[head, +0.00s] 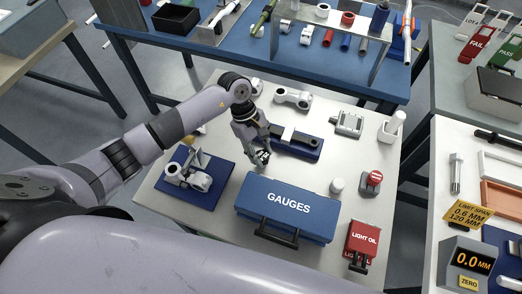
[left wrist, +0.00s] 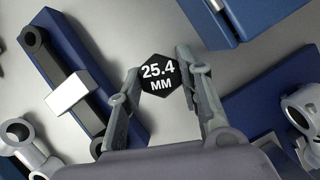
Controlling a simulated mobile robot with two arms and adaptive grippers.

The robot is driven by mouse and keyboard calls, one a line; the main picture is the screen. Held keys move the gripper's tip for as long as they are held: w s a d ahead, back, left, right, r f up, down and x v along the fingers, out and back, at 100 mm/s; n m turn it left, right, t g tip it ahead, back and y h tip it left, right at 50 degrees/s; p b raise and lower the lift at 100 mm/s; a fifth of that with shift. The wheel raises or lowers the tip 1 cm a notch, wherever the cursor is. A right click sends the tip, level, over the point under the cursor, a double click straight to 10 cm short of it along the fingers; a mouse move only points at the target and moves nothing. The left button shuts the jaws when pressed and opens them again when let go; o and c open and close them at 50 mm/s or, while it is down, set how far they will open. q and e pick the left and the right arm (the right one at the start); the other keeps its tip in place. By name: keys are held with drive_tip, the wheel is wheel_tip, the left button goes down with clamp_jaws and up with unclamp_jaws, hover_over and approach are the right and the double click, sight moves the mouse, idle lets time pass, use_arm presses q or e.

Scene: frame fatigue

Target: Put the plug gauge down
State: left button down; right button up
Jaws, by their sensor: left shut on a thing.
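The plug gauge shows in the left wrist view as a black hexagonal end marked "25.4 MM" (left wrist: 159,76). My left gripper (left wrist: 158,84) is shut on it, one finger on each side. In the head view my left gripper (head: 260,157) points down over the white table (head: 225,147), between the blue GAUGES case and the blue tray. The gauge is mostly hidden by the fingers there. I cannot tell whether its lower end touches the table. My right gripper is not in view.
The blue GAUGES case (head: 285,226) stands just in front of my gripper. A blue tray (head: 310,153) with a dark bar tool lies behind it. A blue mat (head: 222,165) with metal parts is left. A red light oil can (head: 362,238) stands at right.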

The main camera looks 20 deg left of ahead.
use_arm(q)
drive_tip(key=shift+f, duration=0.15)
drive_tip(key=c, duration=1.5)
unclamp_jaws()
drive_tip(key=o, duration=0.4)
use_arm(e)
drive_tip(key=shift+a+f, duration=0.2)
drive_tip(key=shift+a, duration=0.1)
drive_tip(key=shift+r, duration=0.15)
use_arm(q)
drive_tip(key=shift+r, duration=0.35)
drive_tip(key=shift+b+v, duration=1.55)
drive_tip(key=shift+v, duration=4.3)
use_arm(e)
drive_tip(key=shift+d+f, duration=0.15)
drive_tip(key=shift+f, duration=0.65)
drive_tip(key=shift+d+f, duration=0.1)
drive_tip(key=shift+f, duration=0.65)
